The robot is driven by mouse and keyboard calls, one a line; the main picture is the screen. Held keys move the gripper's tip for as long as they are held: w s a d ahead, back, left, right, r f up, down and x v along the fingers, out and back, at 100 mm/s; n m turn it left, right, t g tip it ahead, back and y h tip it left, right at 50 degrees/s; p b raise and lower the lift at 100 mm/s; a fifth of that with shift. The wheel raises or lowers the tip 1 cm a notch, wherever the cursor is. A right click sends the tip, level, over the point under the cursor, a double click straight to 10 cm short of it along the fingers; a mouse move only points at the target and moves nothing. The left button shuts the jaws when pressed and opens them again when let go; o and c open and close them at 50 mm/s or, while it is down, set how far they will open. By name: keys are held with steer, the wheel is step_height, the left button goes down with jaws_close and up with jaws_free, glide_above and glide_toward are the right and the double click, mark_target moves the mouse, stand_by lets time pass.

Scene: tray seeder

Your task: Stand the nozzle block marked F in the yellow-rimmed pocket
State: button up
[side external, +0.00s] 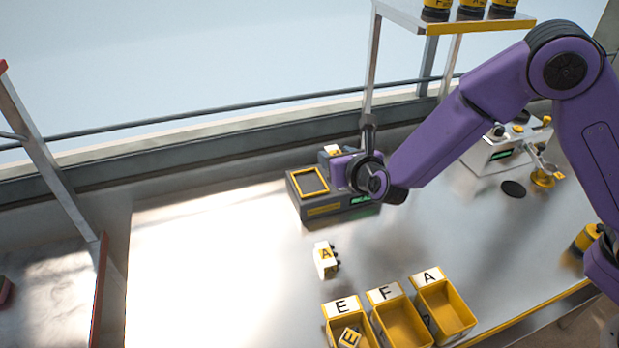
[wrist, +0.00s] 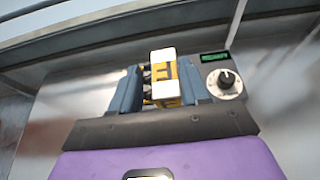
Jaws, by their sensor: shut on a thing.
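My gripper (side external: 338,162) is shut on a white nozzle block with a yellow band (wrist: 163,72). In the wrist view the block sits between the two blue-grey fingers (wrist: 160,88), and its black letter looks like F, partly cut off. In the side view only a pale part of the block (side external: 333,149) shows. The yellow-rimmed pocket (side external: 298,183) is in the top of a dark seeder unit (side external: 324,209) and looks empty. My gripper is just to the right of the pocket, above the unit. The wrist view does not show the pocket.
A block marked A (side external: 325,259) stands on the bench in front of the unit. Bins marked E (side external: 341,307), F (side external: 384,293) and A (side external: 427,276) stand at the front; the E bin holds a block. A knob (wrist: 226,78) is near the gripper. The bench's left is clear.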

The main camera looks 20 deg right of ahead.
glide_above(310, 189)
steer(key=f, duration=0.6)
steer(key=shift+s+d, duration=0.25)
steer(key=shift+s, duration=0.1)
steer(key=shift+w+a+f, duration=0.25)
steer(key=shift+w+f, duration=0.2)
steer(key=shift+f, duration=1.65)
steer(key=shift+f, duration=0.15)
steer(key=o, duration=1.2)
steer(key=shift+o, duration=0.2)
steer(key=v, duration=1.2)
